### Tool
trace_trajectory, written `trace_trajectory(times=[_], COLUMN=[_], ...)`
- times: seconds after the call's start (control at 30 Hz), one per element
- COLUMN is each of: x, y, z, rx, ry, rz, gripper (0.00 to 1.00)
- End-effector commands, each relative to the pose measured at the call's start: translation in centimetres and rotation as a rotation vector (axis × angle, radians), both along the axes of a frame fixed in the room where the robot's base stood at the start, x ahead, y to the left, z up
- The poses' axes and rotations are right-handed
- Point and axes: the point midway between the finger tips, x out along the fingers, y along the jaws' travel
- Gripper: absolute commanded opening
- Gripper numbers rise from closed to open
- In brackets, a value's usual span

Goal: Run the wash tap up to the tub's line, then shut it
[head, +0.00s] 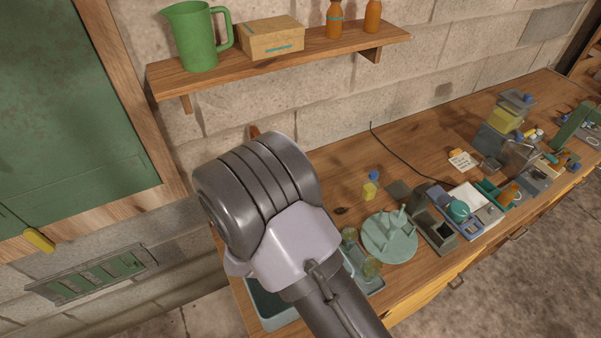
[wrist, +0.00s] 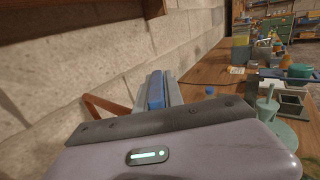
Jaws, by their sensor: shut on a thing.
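The teal tub (head: 268,312) stands at the near left end of the bench in the head view. My arm covers most of it, so its line and water level are hidden. In the wrist view my gripper (wrist: 158,92) is shut on a blue bar-like piece (wrist: 156,88) close to the wall. It looks like the wash tap's lever, but the tap's body and spout are hidden. A reddish-brown piece (wrist: 100,106) stands by the wall just left of the fingers. In the head view my arm hides the gripper.
A wooden shelf (head: 280,57) with a green jug (head: 194,38) and a box (head: 271,40) is above. Glass jars (head: 371,267), a pale green pegged stand (head: 389,238) and a grey holder (head: 434,226) crowd the bench right of my arm. Bare wood (head: 340,165) shows behind.

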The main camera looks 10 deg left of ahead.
Motion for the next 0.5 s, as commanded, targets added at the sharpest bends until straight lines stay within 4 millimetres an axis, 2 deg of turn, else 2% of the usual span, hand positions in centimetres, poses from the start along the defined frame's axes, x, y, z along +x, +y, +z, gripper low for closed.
trace_trajectory(times=[0.17,0.2,0.27,0.5], x=[-0.01,-0.01,-0.01,0.0], y=[-0.03,-0.03,-0.02,-0.01], z=[-0.01,0.0,0.0,0.01], rx=[0.0,0.0,0.0,0.0], ry=[0.0,0.0,0.0,0.0], rz=[-0.001,-0.001,-0.001,-0.001], gripper=[0.0,0.2,0.32,0.34])
